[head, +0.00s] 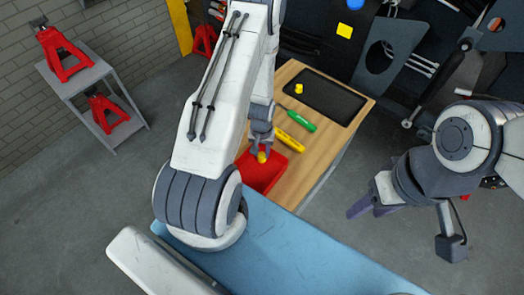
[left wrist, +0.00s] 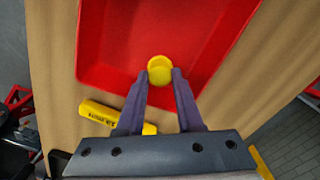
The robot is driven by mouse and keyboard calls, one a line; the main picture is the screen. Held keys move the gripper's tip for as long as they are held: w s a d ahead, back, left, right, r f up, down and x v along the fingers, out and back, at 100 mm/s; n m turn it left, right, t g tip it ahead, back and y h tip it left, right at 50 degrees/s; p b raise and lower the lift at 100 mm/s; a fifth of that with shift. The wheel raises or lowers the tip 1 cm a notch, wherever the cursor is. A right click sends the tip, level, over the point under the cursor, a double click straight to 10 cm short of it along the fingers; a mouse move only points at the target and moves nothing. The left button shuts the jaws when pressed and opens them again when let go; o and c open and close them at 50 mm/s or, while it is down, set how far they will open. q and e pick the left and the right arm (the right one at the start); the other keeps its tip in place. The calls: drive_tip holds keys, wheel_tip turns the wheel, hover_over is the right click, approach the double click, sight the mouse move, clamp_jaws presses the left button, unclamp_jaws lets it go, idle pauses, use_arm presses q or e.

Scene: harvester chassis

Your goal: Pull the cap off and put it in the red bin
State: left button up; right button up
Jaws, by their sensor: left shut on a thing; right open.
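A yellow cap (left wrist: 159,70) is held between the two fingers of my left gripper (left wrist: 160,82), which is shut on it. In the left wrist view the cap and fingertips are over the red bin (left wrist: 110,40). In the head view my left gripper (head: 261,148) points down at the bin (head: 262,178), with the yellow cap (head: 262,157) at its tips. The height of the cap above the bin floor is hard to tell. My right gripper (head: 362,207) is open and empty, off to the right of the table.
The wooden table (head: 325,150) also bears a yellow marker-like object (head: 290,141), a green one (head: 300,121) and a black tray (head: 325,98) with a small yellow piece (head: 299,89) on it. Dark machinery stands behind. Red jack stands (head: 62,55) sit on a shelf at left.

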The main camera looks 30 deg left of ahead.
use_arm(q)
drive_tip(key=shift+f, duration=0.4)
drive_tip(key=o, duration=1.1)
drive_tip(key=shift+c, duration=0.2)
wheel_tip(320, 180, up, 3)
drive_tip(key=shift+r, duration=0.1)
wheel_tip(320, 180, up, 7)
drive_tip(key=p, duration=0.7)
drive_tip(key=shift+r, duration=0.15)
